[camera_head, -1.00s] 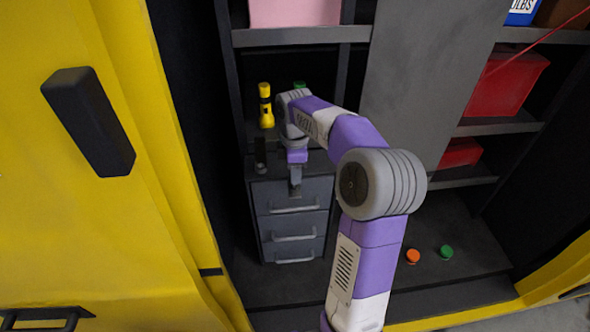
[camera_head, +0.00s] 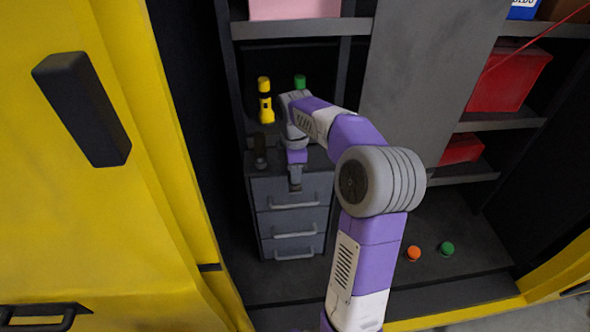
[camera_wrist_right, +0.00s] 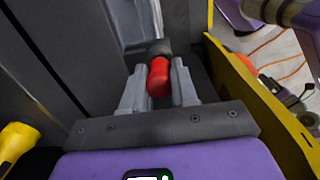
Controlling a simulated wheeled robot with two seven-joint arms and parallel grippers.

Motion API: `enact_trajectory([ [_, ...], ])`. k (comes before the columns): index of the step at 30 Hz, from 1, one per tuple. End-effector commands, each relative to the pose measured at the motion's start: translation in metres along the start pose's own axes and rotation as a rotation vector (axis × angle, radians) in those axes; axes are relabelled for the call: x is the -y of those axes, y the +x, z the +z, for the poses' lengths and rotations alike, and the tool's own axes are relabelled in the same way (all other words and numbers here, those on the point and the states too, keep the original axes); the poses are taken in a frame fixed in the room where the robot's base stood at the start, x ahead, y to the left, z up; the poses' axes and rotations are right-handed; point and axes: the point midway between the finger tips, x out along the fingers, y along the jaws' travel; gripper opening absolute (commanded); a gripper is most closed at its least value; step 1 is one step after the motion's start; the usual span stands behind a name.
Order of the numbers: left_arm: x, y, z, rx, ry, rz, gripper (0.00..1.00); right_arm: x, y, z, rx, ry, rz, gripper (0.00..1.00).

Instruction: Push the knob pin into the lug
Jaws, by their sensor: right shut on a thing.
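The red knob pin (camera_wrist_right: 158,77) sits between the two grey fingers of my right gripper (camera_wrist_right: 158,88) in the right wrist view, and the gripper is shut on it. A dark grey rounded part (camera_wrist_right: 159,47), possibly the lug, lies just beyond the red end; I cannot tell whether the pin is inside it. In the head view my right gripper (camera_head: 295,186) is in front of the top of a grey drawer unit (camera_head: 291,219). The pin cannot be made out there. My left gripper is not in view.
A yellow torch (camera_head: 265,101) stands behind the drawer unit's front. A small dark fitting (camera_head: 260,153) is left of the gripper. Orange (camera_head: 413,253) and green (camera_head: 447,248) round objects lie on the bay floor. A yellow door (camera_head: 95,230) fills the left.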

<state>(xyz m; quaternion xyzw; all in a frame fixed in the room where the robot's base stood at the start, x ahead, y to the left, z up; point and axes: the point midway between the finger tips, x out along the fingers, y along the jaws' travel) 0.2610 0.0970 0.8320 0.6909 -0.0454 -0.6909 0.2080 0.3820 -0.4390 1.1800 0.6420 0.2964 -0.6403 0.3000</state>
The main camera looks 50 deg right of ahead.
Motion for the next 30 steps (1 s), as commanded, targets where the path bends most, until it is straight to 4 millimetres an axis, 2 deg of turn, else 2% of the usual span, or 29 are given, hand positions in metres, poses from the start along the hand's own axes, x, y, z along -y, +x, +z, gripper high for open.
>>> enact_trajectory([
  [23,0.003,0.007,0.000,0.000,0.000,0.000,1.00,0.000,0.012,0.000,0.000,0.000,0.000,0.00],
  [24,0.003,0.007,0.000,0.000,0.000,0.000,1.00,0.000,0.012,0.000,0.000,0.000,0.000,0.30],
  [30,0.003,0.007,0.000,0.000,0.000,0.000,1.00,0.000,0.012,0.000,0.000,0.000,0.000,0.58],
])
